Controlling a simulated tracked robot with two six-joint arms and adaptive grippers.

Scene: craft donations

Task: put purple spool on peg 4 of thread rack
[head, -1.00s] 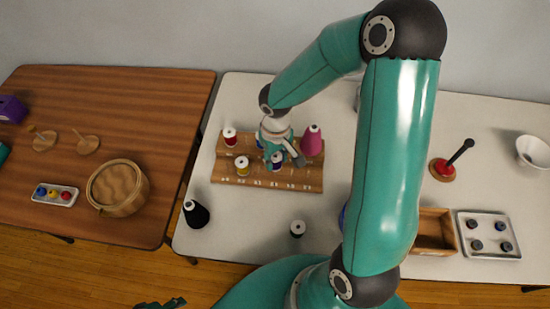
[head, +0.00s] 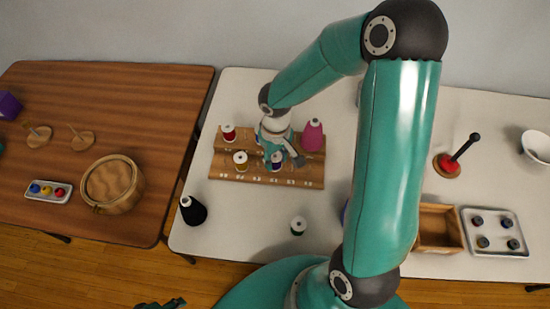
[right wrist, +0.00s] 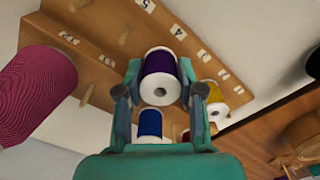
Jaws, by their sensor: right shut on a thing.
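The purple spool (right wrist: 161,68), with white ends, sits between the fingers of my right gripper (right wrist: 160,88), which is shut on it. In the head view the spool (head: 277,161) is at the front row of the wooden thread rack (head: 229,170), right of the yellow spool (head: 240,161). In the right wrist view it is beside the label 4 (right wrist: 177,31) on the rack's front edge. The spool hides any peg under it, so I cannot tell whether it is seated. My left gripper (head: 165,303) barely shows at the bottom edge; its jaws are unclear.
The rack also holds a red spool (head: 229,133), a magenta cone (head: 312,136) and a blue spool (right wrist: 150,124). A wooden box (head: 437,229) is at right.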

